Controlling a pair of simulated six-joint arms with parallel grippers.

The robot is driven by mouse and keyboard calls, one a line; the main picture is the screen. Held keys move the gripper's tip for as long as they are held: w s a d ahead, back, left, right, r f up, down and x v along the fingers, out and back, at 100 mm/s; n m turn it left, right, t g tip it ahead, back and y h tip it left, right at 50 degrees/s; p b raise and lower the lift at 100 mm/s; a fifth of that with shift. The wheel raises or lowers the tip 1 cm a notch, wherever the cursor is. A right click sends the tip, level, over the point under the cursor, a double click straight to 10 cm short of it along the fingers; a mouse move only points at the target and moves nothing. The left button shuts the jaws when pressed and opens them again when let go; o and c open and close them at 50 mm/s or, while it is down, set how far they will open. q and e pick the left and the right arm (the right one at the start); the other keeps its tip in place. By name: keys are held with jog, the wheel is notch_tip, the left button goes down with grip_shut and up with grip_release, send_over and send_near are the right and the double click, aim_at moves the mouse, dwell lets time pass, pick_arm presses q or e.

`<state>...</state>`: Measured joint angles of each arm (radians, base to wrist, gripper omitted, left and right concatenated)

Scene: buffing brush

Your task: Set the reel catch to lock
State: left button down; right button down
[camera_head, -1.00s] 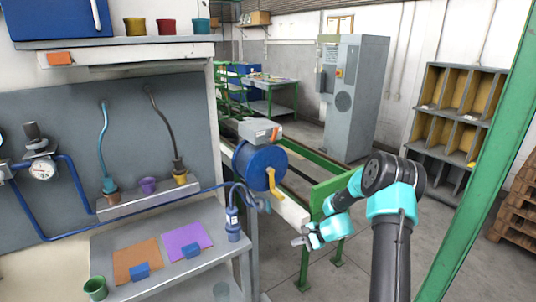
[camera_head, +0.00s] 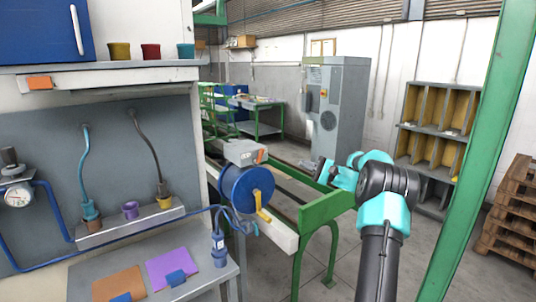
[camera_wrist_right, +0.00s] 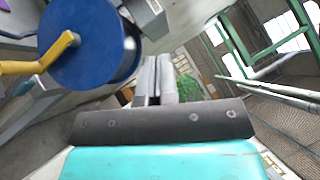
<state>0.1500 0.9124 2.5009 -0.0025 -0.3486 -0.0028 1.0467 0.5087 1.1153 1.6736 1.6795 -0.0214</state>
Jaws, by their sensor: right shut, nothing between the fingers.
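The blue reel (camera_head: 240,188) with a yellow crank (camera_head: 262,203) is mounted at the end of the grey bench rail. A grey housing (camera_head: 240,151) sits on top of it, with a small orange part (camera_head: 261,156) at its right side, which may be the catch; its setting is too small to read. My right gripper (camera_head: 322,170) is shut and empty, in the air to the right of the reel and apart from it. In the right wrist view the shut fingers (camera_wrist_right: 154,72) point forward, with the reel (camera_wrist_right: 88,42) at upper left and the housing (camera_wrist_right: 147,12) beyond it. My left gripper is out of view.
A green frame (camera_head: 320,212) stands below and beside my right arm. A blue hose and a blue bottle-like fitting (camera_head: 219,246) are left of the reel. The shelf (camera_head: 130,226) holds small cups.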

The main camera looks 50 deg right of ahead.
jog(key=shift+w+a, duration=0.1)
send_near(258, 155)
jog(key=w+d+r, duration=0.2)
jog(key=w+d, duration=0.1)
jog(key=w, duration=0.1)
jog(key=a, duration=0.1)
jog(key=a+r, duration=0.1)
jog(key=w+a, duration=0.1)
jog(key=shift+a+r, duration=0.35)
jog(key=shift+a, duration=0.05)
